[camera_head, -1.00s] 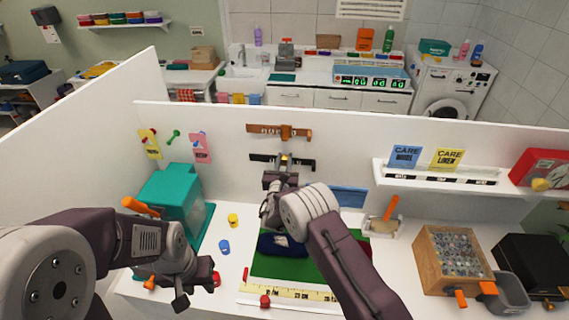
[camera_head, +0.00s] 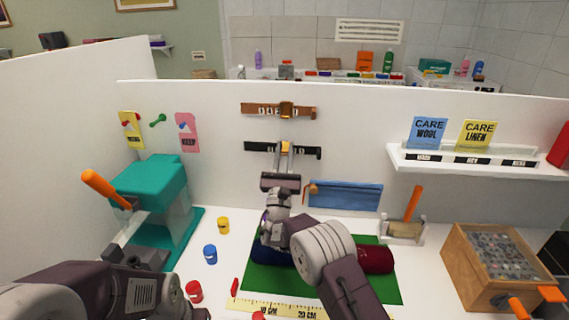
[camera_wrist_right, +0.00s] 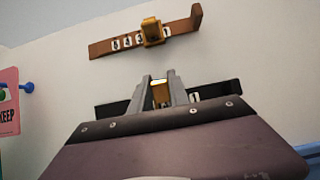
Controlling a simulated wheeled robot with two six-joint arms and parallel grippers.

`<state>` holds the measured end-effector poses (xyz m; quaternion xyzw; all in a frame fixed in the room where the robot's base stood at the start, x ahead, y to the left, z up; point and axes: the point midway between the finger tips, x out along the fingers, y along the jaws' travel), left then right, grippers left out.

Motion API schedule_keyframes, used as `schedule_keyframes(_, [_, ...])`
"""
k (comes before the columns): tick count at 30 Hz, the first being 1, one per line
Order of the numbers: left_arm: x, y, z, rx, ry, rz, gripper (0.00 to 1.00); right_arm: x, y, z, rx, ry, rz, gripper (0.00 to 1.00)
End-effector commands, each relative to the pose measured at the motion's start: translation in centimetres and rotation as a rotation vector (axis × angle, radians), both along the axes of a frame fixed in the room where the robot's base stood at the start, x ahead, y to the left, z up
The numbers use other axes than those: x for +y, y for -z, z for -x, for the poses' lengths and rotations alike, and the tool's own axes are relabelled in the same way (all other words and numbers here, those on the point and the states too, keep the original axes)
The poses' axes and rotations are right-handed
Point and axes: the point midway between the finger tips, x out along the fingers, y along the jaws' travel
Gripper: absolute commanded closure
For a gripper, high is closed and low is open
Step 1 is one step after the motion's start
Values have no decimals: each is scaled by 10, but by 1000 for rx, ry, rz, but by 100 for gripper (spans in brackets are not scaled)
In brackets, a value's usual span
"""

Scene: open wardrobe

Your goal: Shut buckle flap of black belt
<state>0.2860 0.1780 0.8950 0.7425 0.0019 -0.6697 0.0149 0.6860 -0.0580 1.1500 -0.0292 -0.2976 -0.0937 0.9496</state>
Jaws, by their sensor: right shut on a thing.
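The black belt (camera_head: 259,147) is fixed flat on the white wall, with white characters on it. It also shows in the right wrist view (camera_wrist_right: 219,89), partly behind the fingers. Its brass-yellow buckle flap (camera_wrist_right: 160,92) sits between the fingers of my right gripper (camera_wrist_right: 161,88). My right gripper also shows in the head view (camera_head: 284,168), reaching up to the belt's middle. It is shut on the buckle flap. The fingers and gripper body hide much of the buckle, so the flap's exact angle is unclear. My left gripper is below the head view's edge.
A brown belt (camera_head: 263,109) with a brass buckle hangs just above. A blue strip (camera_head: 346,195) is on the wall to the lower right. A teal press (camera_head: 151,190) stands left. A green mat (camera_head: 387,286) with dark rolls and a wooden box (camera_head: 467,283) are below.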

Motion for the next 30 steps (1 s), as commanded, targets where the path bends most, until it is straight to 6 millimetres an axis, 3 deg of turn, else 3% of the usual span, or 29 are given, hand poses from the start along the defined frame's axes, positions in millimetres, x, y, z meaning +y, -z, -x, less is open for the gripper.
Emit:
schedule_keyframes(14, [0,5,0,0,0,0,65,0,1,-1,-11,0,4,100])
schedule_keyframes(15, [0,6,0,0,0,0,65,0,1,-1,-11,0,4,70])
schedule_keyframes(17, [0,6,0,0,0,0,65,0,1,0,-11,0,4,56])
schedule_keyframes(26, [0,6,0,0,0,0,65,0,2,1,-11,0,4,56])
schedule_keyframes(30, [0,12,0,0,0,0,65,5,16,15,-7,-3,5,56])
